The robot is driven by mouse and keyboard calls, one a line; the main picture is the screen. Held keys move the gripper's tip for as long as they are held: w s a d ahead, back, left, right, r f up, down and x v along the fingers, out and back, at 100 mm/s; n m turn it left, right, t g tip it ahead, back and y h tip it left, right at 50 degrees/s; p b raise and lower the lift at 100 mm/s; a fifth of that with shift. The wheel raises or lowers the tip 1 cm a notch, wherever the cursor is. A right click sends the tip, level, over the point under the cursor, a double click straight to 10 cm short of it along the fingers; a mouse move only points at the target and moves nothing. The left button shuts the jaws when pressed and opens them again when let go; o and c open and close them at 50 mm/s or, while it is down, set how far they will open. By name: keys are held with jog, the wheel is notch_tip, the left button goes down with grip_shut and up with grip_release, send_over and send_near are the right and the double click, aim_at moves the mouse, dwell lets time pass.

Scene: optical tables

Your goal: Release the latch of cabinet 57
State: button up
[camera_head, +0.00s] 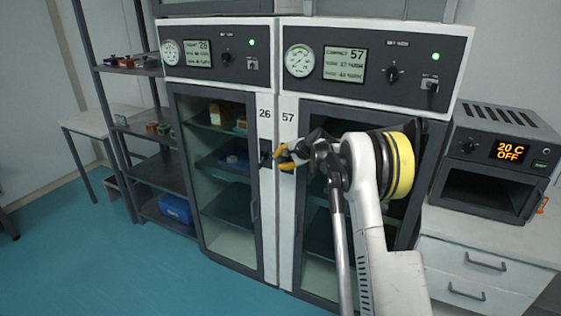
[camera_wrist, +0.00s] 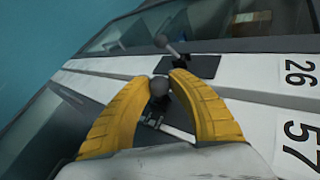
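Cabinet 57 (camera_head: 289,222) is the right one of two side-by-side cabinets; its glass door looks closed, with my arm in front of part of it. Its latch handle, with a round grey knob (camera_wrist: 158,88), shows in the wrist view on the pale strip beside the 57 label (camera_wrist: 301,135). My gripper (camera_head: 284,158) is at the left edge of the cabinet 57 door. In the wrist view, its yellow fingers (camera_wrist: 160,80) lie on either side of the knob and appear closed on it. The fingers and wrist hide most of the latch in the head view.
Cabinet 26 (camera_head: 267,215) stands directly left; its own latch (camera_wrist: 172,52) is close beside my fingertips. An oven (camera_head: 468,190) sits on a white drawer unit at the right. A shelf rack (camera_head: 100,100) stands at the left. The blue floor in front is clear.

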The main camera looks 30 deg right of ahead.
jog(key=o, duration=0.3)
jog(key=shift+o, duration=0.2)
jog(key=v, duration=1.2)
jog(key=s+a+r+n+g+b, duration=0.1)
jog(key=s+a+r+n, duration=0.25)
jog(key=s+a, duration=0.65)
jog(key=s+a+r+n+g, duration=0.1)
jog(key=s+a+r+n, duration=0.25)
jog(key=s+a, duration=0.7)
jog(key=s+a+f+n, duration=0.2)
jog(key=s+f, duration=0.1)
jog(key=s, duration=0.4)
jog(key=s+a+f+n+h, duration=0.1)
jog(key=s+a+f+n, duration=0.1)
jog(key=s, duration=0.5)
jog(key=s+a+f+n+g+h+b, duration=0.1)
jog(key=s+a+f+n, duration=0.1)
jog(key=s+f+n, duration=0.2)
jog(key=s, duration=0.2)
jog(key=shift+s+a, duration=0.35)
jog(key=shift+s, duration=0.05)
